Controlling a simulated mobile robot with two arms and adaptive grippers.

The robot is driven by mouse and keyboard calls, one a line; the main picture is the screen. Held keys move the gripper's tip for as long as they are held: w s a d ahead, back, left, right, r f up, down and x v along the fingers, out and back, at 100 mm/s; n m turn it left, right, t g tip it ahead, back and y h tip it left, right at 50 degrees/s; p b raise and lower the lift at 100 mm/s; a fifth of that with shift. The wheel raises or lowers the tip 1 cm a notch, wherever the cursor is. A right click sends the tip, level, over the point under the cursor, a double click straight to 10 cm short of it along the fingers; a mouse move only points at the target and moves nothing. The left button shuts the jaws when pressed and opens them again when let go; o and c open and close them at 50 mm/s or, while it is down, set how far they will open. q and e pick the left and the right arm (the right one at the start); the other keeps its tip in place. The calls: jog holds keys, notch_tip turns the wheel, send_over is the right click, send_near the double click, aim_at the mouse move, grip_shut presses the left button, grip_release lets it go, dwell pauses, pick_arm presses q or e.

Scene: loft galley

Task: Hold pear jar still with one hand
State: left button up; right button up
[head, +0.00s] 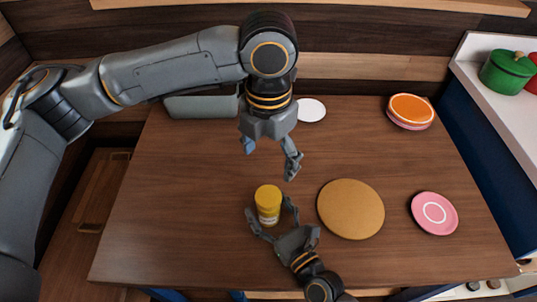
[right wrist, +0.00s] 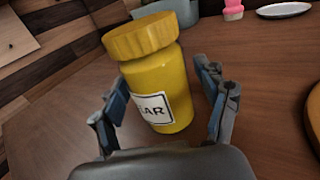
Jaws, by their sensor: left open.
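The pear jar (head: 268,208) is yellow with a yellow lid and stands upright on the table near the front. In the right wrist view the pear jar (right wrist: 158,85) shows a white label, partly hidden, reading "EAR". My right gripper (head: 270,213) is at the jar from the front, with one finger on each side. In the right wrist view my right gripper (right wrist: 165,104) is open, and small gaps seem to show between its fingers and the jar. My left gripper (head: 271,160) is open and empty above the table, behind the jar.
A round cork-coloured mat (head: 351,209) lies right of the jar, then a pink plate (head: 426,202). At the back are a grey-green bin (head: 200,107), a white plate (head: 312,109) and stacked orange-topped plates (head: 411,108). A pink object (right wrist: 233,9) stands near the white plate. The table's left side is clear.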

jog(key=shift+s, duration=0.1)
jog(key=v, duration=1.2)
dwell(0.4)
